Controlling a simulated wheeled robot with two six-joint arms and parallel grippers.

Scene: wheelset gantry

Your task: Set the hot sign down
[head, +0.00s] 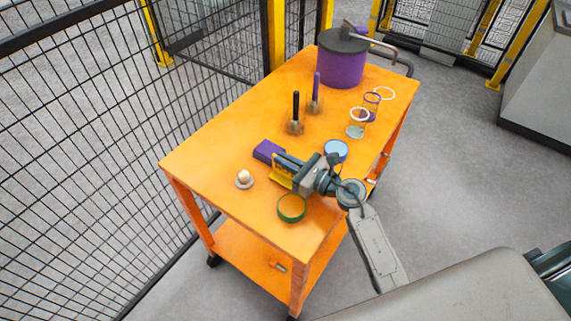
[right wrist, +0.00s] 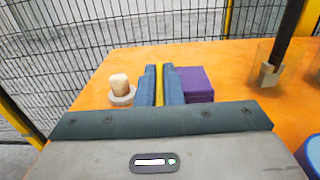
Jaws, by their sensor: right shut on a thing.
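My right gripper (head: 289,169) is over the near half of the orange cart top. It is shut on a yellow sign (head: 281,180), taken to be the hot sign. In the right wrist view the sign shows as a narrow yellow strip (right wrist: 159,84) upright between the two blue fingers (right wrist: 159,90). Its printed face cannot be read. It is at or just above the cart top; I cannot tell whether it touches. My left gripper is in neither view.
A purple block (head: 265,150) lies close beside the gripper, a pale knob on a round base (head: 244,179) to its left. A green-rimmed round dish (head: 291,209) and blue round container (head: 336,151) are near.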

